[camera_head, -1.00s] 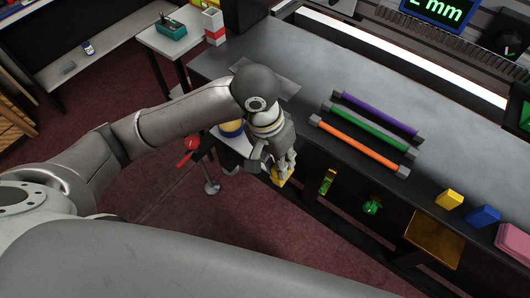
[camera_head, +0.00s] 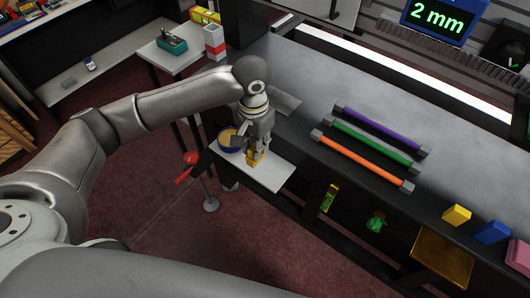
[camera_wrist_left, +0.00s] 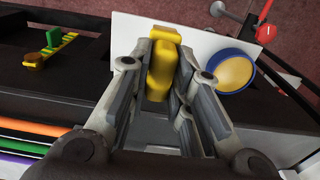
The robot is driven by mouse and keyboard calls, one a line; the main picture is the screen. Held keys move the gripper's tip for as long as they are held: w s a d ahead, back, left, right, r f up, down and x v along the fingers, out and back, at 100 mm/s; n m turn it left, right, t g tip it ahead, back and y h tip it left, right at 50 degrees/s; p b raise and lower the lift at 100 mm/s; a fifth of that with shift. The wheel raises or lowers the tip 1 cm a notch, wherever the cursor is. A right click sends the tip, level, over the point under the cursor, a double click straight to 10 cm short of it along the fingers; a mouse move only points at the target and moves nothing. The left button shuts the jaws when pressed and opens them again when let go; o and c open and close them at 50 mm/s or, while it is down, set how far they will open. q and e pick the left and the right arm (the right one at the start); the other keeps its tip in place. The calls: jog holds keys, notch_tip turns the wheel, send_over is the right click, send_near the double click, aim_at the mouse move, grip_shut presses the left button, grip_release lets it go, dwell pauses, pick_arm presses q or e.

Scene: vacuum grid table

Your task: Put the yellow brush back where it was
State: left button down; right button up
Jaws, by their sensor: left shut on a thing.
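My left gripper (camera_head: 257,147) points down over a small white shelf (camera_head: 275,177) at the front edge of the table. It is shut on the yellow brush (camera_head: 254,158), which hangs below the fingers. In the left wrist view the brush (camera_wrist_left: 162,66) sits between the two fingers, over the white shelf (camera_wrist_left: 132,32). I cannot tell whether the brush touches the shelf. My right gripper is not in view.
A round blue-rimmed yellow tub (camera_head: 226,147) stands on the shelf beside the gripper. A red-handled lever (camera_head: 190,158) is to its left. Purple, green and orange bars (camera_head: 362,160) lie on the grey table. Yellow (camera_head: 456,215) and blue blocks (camera_head: 492,232) are at right.

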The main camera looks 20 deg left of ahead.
pick_arm(q)
jog(key=w+f, duration=0.1)
jog(key=f, duration=0.1)
jog(key=w+d+f, duration=0.1)
jog(key=w+f, duration=0.1)
jog(key=shift+w+d+f, duration=0.15)
jog(key=shift+w+f, duration=0.05)
jog(key=shift+f, duration=0.2)
jog(key=f, duration=0.3)
jog(key=shift+w+f, duration=0.2)
jog(key=c, duration=1.3)
grip_release()
jog(key=shift+r, duration=0.1)
notch_tip(320, 180, up, 12)
jog(key=shift+s+f, duration=0.1)
